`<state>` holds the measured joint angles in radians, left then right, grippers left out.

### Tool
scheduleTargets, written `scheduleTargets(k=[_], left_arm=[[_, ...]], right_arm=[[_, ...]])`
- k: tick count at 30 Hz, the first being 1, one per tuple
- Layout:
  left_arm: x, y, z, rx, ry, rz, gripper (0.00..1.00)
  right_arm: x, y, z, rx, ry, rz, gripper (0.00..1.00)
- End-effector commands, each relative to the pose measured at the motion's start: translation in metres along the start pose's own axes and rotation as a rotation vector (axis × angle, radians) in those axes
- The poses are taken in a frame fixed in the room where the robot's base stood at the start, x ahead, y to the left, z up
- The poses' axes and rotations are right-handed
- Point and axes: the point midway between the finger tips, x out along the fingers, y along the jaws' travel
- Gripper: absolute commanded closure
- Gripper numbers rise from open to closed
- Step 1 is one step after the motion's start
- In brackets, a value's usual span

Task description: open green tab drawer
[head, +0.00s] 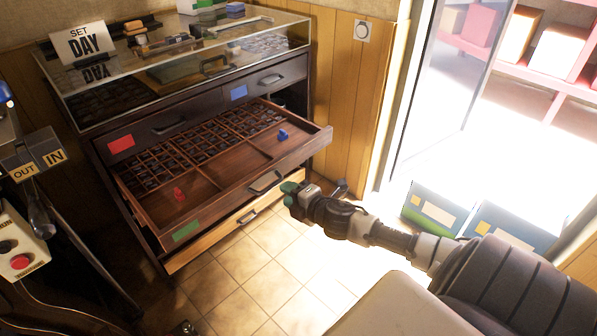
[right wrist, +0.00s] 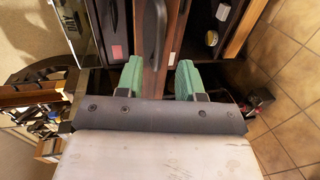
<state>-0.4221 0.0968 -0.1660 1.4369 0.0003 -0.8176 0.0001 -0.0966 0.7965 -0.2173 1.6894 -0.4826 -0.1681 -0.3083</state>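The drawer with the green tab (head: 186,230) stands pulled out of the dark cabinet, its compartments showing. Many small dark pieces fill its left and back compartments. A small red piece (head: 179,194) and a small blue piece (head: 283,135) lie in its larger compartments. Its metal handle (head: 265,182) is on the front face. My right gripper (head: 291,190), with green fingertips, is just right of this handle. In the right wrist view its fingers (right wrist: 160,80) are apart, with a dark handle (right wrist: 154,35) ahead, between their lines. I cannot tell whether they touch it. My left gripper is not in view.
A pale wooden drawer (head: 205,244) is below. Drawers with a red tab (head: 121,144) and a blue tab (head: 239,92) are above, under a glass top. A button box (head: 20,243) is at left. Blue boxes (head: 438,208) stand by the bright doorway.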

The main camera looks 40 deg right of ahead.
Motion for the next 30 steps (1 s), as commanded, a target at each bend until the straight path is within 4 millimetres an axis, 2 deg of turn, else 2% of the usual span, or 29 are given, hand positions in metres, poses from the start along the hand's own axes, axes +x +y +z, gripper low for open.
scheduleTargets(k=[3,9,27,30], left_arm=[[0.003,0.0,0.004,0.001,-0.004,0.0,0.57],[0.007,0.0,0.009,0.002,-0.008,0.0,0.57],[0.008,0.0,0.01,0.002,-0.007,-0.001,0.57],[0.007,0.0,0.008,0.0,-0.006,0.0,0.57]], right_arm=[[-0.019,-0.001,0.0,0.0,0.001,-0.003,0.63],[-0.035,0.0,0.0,-0.001,0.0,-0.001,0.63],[-0.037,0.0,0.0,-0.001,0.0,0.0,0.63],[-0.037,-0.008,0.0,0.028,-0.015,-0.014,0.63]])
